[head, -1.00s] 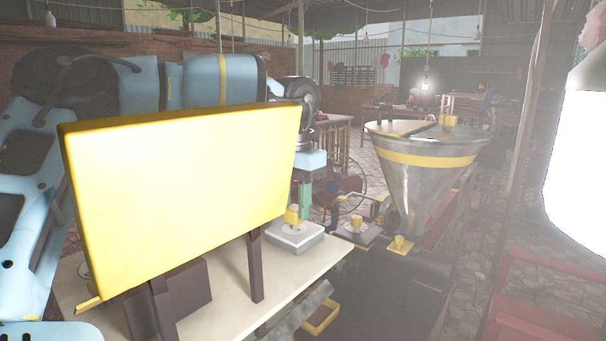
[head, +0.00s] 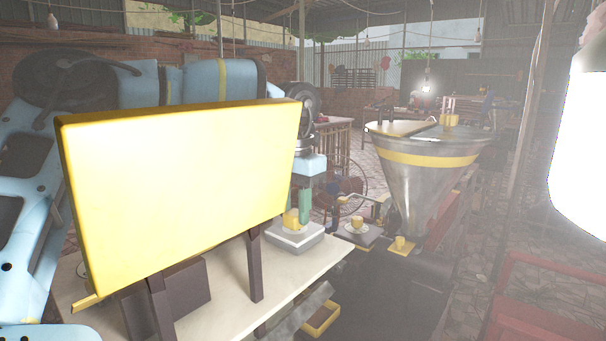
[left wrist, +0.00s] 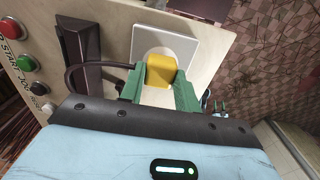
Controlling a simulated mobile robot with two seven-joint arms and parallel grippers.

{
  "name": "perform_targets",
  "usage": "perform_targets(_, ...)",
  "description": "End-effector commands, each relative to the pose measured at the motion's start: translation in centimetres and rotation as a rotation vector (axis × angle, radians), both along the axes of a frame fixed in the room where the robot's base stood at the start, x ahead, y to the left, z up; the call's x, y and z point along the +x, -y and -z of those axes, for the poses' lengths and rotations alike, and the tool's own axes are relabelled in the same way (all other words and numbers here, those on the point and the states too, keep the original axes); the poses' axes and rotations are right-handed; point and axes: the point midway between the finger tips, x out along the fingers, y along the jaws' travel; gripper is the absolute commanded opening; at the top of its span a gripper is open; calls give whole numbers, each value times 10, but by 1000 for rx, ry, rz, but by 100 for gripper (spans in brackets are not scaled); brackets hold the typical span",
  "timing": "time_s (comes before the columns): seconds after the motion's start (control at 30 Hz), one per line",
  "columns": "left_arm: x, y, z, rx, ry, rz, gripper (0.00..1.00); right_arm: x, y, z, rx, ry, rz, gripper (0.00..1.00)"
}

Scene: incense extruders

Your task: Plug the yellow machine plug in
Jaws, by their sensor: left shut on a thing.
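The yellow plug (head: 291,220) is at the white square socket (head: 299,237) on the pale tabletop, beyond the big yellow panel. My left gripper (head: 298,214) is above the socket with its green fingers on either side of the plug. In the left wrist view, the left gripper (left wrist: 160,82) is shut on the yellow plug (left wrist: 161,69), which overlaps the round face of the socket (left wrist: 180,42). I cannot tell how deep the plug sits. A dark cable (left wrist: 82,67) runs on the left of the plug. My right gripper is out of view.
The large yellow panel (head: 180,195) on dark legs blocks much of the table. A metal funnel (head: 425,185) stands to the right. Two more yellow pieces sit on plates at the right, one (head: 357,222) and another (head: 399,242). Buttons (left wrist: 25,62) line the board's left side.

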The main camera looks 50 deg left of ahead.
Motion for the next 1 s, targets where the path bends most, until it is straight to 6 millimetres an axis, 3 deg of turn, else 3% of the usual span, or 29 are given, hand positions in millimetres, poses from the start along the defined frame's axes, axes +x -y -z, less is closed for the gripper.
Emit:
perform_targets(0.27,0,0,6,0,0,0,12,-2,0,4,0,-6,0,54)
perform_targets(0.3,0,0,6,0,0,0,35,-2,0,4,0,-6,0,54)
perform_targets(0.5,0,0,5,0,0,0,57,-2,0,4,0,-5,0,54)
perform_targets(0.87,0,0,5,0,-1,0,57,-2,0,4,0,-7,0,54)
perform_targets(1.0,0,1,-15,1,4,0,57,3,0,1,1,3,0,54)
